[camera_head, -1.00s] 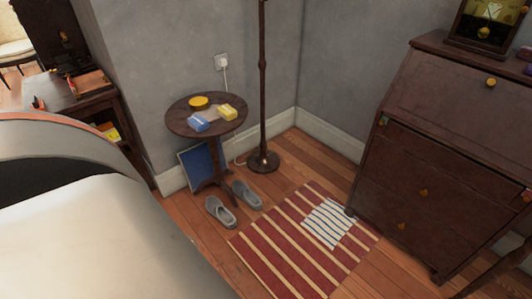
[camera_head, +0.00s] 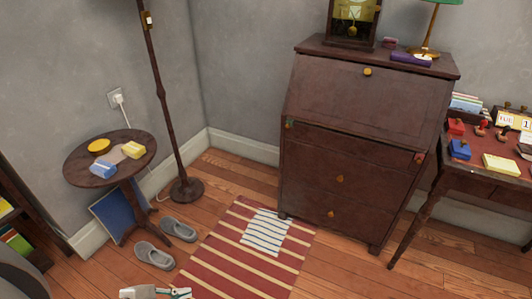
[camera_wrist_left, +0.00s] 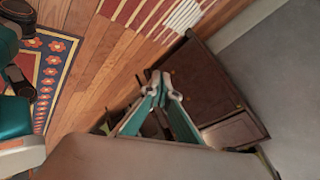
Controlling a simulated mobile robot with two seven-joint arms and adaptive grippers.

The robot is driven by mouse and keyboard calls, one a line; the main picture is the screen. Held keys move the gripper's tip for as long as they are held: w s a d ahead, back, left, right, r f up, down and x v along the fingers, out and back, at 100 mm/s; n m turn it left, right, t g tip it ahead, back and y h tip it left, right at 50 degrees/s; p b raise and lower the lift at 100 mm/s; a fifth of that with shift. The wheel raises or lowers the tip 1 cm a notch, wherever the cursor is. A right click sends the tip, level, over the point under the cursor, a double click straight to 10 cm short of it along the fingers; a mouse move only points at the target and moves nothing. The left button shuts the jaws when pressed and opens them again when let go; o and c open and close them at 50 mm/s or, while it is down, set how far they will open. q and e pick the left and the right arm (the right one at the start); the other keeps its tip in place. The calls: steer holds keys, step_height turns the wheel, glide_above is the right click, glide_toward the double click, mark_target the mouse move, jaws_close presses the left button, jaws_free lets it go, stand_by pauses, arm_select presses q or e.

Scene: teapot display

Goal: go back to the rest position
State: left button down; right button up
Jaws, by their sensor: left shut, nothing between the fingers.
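My left gripper (camera_head: 183,293) shows at the bottom edge of the head view, over the floor by the near end of the striped rug (camera_head: 225,262). Only a white and teal part of it is visible there. In the left wrist view its two teal fingers with grey tips (camera_wrist_left: 164,86) are close together, shut with nothing between them. My right gripper is in neither view.
A dark bureau (camera_head: 345,150) stands against the wall, with a desk (camera_head: 470,185) to its right. A round table (camera_head: 75,165), lamp stand (camera_head: 185,190) and grey slippers (camera_head: 155,256) are at left. Floor between rug and desk is clear.

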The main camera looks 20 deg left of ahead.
arm_select(q)
steer(key=d+n+t, duration=0.2)
steer(key=d+n, duration=0.6)
steer(key=d, duration=0.6)
arm_select(e)
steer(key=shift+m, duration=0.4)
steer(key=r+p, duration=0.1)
steer(key=p, duration=0.1)
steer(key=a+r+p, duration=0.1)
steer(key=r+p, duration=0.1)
steer(key=p, duration=0.1)
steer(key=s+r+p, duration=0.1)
steer(key=p, duration=0.2)
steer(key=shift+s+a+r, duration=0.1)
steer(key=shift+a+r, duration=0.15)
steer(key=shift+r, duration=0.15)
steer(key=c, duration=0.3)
arm_select(q)
steer(key=shift+n, duration=0.6)
steer(key=r, duration=0.3)
steer(key=d+r, duration=0.1)
steer(key=r, duration=0.1)
steer(key=shift+s+d+r, duration=0.1)
steer(key=shift+s+r, duration=0.1)
steer(key=shift+s, duration=0.05)
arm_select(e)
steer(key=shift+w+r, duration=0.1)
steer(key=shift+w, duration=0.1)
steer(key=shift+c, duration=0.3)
